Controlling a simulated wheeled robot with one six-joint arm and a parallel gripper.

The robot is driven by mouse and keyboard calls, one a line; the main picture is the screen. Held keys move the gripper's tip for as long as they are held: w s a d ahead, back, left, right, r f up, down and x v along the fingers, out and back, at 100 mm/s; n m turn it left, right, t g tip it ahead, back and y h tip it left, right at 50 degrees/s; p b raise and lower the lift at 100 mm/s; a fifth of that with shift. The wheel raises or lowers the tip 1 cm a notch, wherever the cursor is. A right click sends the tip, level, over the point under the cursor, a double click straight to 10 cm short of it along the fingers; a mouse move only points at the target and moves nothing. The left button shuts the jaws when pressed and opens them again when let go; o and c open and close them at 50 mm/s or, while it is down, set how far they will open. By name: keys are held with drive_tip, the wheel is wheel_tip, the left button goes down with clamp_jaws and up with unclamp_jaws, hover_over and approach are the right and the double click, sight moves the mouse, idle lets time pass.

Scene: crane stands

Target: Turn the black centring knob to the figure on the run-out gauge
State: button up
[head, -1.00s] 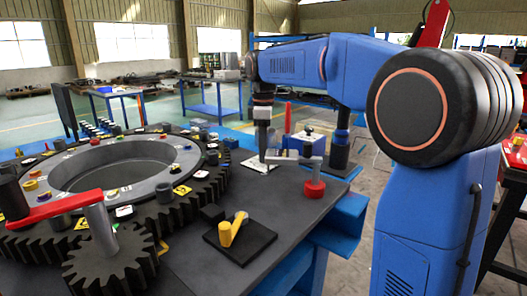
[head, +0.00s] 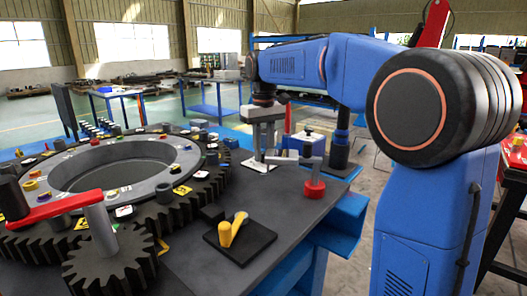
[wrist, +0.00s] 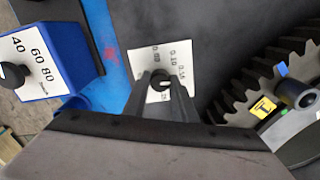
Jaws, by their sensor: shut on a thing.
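The black centring knob (wrist: 160,82) sits on a white card with printed figures (wrist: 148,60), among them 0.10 and 0.16. My gripper (wrist: 161,78) is shut on the knob, with one finger on each side in the wrist view. The fingers hide part of the knob, so I cannot tell which figure it points at. In the head view my gripper (head: 265,156) points down over the same white card (head: 258,167) at the table's far right part. I cannot make out a run-out gauge reading.
A blue box with a black knob and figures 40, 60, 80 (wrist: 45,62) stands beside the card. A large toothed ring (head: 215,180) fills the left. A yellow handle (head: 226,233) stands in front.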

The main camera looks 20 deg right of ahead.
sight(264, 153)
drive_tip(key=m, duration=0.4)
drive_tip(key=shift+m, duration=0.3)
drive_tip(key=m, duration=0.3)
drive_tip(key=shift+m, duration=0.4)
drive_tip(key=m, duration=0.4)
drive_tip(key=shift+d, duration=0.1)
drive_tip(key=shift+m, duration=2.2)
drive_tip(key=o, duration=1)
drive_tip(key=shift+o, duration=0.2)
drive_tip(key=shift+r, duration=0.1)
wheel_tip(264, 153, up, 17)
drive_tip(key=shift+r, duration=0.15)
